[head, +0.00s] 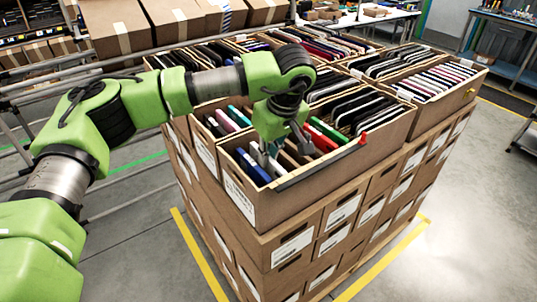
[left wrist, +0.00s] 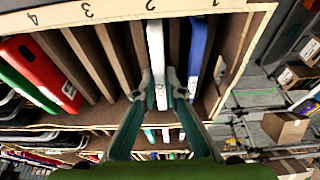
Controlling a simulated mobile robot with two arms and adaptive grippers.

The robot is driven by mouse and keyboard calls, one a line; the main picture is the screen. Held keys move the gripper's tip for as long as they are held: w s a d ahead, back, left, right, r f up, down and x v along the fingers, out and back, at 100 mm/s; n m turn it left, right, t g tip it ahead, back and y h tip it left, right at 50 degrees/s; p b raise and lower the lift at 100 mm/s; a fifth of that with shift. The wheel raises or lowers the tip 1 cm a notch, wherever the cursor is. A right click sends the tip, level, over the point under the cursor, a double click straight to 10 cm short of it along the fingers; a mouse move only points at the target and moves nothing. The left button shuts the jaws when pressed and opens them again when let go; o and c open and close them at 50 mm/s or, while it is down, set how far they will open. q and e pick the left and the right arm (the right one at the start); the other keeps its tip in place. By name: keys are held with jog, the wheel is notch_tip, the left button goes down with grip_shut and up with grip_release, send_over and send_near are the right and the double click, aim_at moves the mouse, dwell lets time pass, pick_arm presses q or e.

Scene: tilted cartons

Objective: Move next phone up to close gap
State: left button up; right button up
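My left gripper (head: 284,152) points down into the near corner carton (head: 240,196). In the left wrist view its two fingers (left wrist: 161,82) are on either side of a white phone (left wrist: 155,45) standing on edge. Whether they press on it I cannot tell. A blue phone (left wrist: 196,50) stands to the right of the white one; it also shows in the head view (head: 252,167). A red phone (left wrist: 45,75) and a green phone (left wrist: 25,90) stand further left. Between the red and white phones several slots with brown dividers look empty. My right gripper is not in view.
A carton rim marked 1 to 4 (left wrist: 115,12) runs across the top of the left wrist view. Neighbouring cartons (head: 440,85) hold rows of upright phones. A small red item (head: 363,139) stands up at the near carton's right edge. Closed boxes (head: 120,28) stand on a rack behind.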

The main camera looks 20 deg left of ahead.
pick_arm(q)
jog(key=o, duration=0.4)
jog(key=v, duration=1.2)
jog(key=shift+r, duration=0.1)
notch_tip(320, 180, up, 7)
jog(key=p, duration=0.5)
jog(key=shift+p, duration=0.4)
